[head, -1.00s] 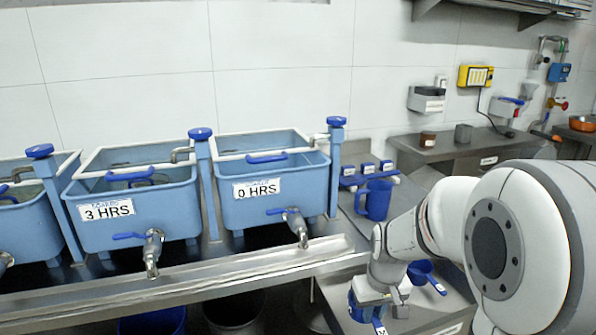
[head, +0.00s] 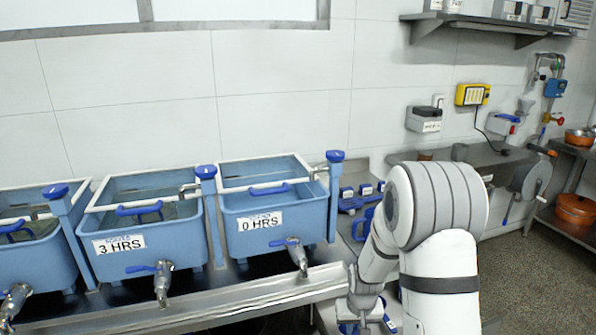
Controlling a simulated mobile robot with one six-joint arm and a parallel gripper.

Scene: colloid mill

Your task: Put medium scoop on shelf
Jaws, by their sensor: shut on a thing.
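My gripper (head: 364,308) is low in the head view, at the front edge of the side counter. It is shut on a blue scoop (head: 348,328), of which only small blue parts show beneath it at the bottom edge. The size label on it cannot be read now. A wall shelf (head: 486,24) hangs at the upper right, far above the gripper.
Blue tanks (head: 262,222) with taps stand on a steel bench at left. A blue jug (head: 362,224) and small labelled blue items (head: 364,190) sit just behind my arm. A grey wheel-like machine part (head: 531,178) and orange pans (head: 575,208) are at right. Floor is open at lower right.

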